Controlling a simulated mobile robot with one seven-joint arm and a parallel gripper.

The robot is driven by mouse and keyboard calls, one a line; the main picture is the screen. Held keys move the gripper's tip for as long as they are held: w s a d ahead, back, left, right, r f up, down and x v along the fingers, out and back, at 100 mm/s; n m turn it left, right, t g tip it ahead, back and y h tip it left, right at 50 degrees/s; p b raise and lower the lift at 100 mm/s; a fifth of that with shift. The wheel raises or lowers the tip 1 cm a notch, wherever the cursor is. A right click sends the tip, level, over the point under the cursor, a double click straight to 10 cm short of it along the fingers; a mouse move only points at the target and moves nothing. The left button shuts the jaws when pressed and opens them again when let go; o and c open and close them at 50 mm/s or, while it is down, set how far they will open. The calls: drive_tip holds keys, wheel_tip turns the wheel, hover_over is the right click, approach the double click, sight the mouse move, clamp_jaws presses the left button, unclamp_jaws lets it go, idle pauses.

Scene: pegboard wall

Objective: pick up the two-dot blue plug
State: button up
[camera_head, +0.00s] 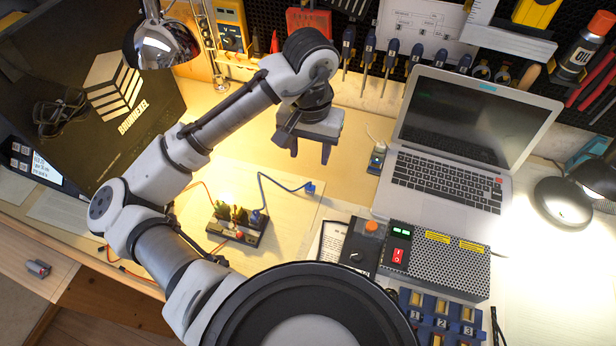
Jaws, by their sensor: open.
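A blue plug (309,187) lies on the pale sheet on the workbench, at the free end of a blue cable (275,182). Its dots are too small to make out. The cable's other end runs to a small black board (238,226) with several upright parts on it, left of the plug. My gripper (310,152) is open and empty, fingers pointing down. It appears above the bench, and the plug shows just below its fingertips in the picture. The exact height between them is hard to tell.
An open laptop (445,185) stands to the right. A perforated metal power box (436,260) and a blue numbered rack (441,318) are at the lower right. A chrome lamp (165,45) is at the upper left. Bench between board and laptop is mostly clear.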

sight(310, 187)
wheel_tip(310, 187, down, 13)
drive_tip(key=shift+s+d+r, duration=0.1)
drive_tip(key=shift+s, duration=0.05)
idle(0.4)
drive_tip(key=shift+c, duration=0.5)
clamp_jaws()
